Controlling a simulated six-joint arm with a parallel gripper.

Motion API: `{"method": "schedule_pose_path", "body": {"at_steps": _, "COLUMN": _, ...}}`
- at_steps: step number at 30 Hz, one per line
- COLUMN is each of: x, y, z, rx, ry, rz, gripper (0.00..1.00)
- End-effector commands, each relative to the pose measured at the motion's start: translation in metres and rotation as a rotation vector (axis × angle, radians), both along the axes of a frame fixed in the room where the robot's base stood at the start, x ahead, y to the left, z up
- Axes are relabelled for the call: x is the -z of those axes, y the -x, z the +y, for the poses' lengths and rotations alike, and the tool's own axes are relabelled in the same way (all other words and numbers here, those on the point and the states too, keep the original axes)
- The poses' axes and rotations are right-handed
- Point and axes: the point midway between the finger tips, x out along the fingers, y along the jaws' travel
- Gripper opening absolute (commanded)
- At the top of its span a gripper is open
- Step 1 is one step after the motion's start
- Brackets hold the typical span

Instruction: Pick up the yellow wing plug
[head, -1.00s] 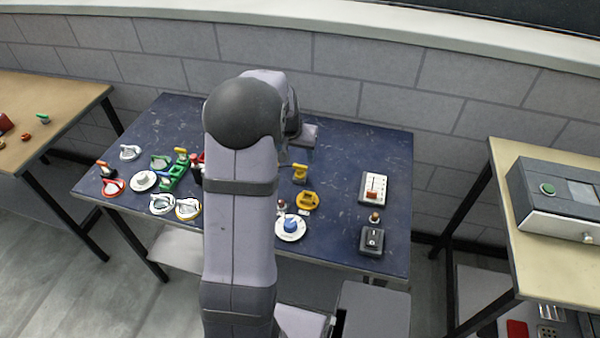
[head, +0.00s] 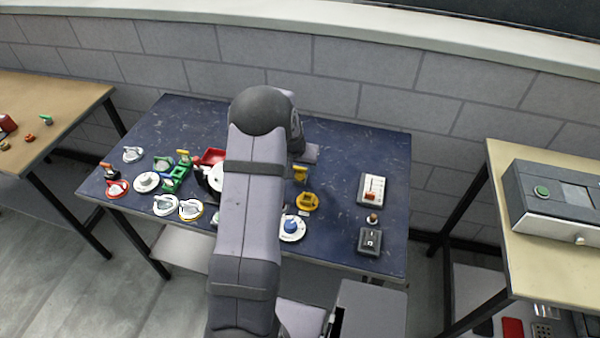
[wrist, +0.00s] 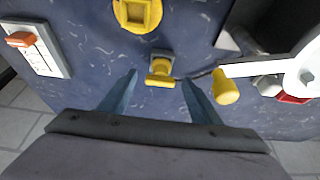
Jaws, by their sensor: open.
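The yellow wing plug (wrist: 160,70) stands on the dark blue table with a grey part at its base. In the wrist view it lies between the two blue-grey fingertips of my gripper (wrist: 160,78), which is open and empty. The fingers do not touch it in this picture. In the head view the yellow plug (head: 300,173) shows just right of my arm, which hides most of the gripper.
A yellow ring-shaped piece (wrist: 137,14) lies beyond the plug. A white handle with a yellow knob (wrist: 227,88) is close to the right finger. A white panel with an orange slider (wrist: 33,45) sits at the left. Several valves and knobs crowd the table's left side (head: 160,190).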

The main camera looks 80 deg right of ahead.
Motion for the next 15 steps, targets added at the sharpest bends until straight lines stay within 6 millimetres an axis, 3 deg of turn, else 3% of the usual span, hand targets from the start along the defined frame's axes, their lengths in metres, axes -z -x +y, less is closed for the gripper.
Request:
{"method": "schedule_pose_path", "body": {"at_steps": 6, "x": 0.016, "y": 0.0, "z": -0.007, "rx": 0.0, "ry": -0.002, "rz": 0.0, "gripper": 0.58}}
{"method": "schedule_pose_path", "body": {"at_steps": 15, "x": 0.02, "y": 0.0, "z": -0.009, "rx": 0.0, "ry": 0.001, "rz": -0.001, "gripper": 0.58}}
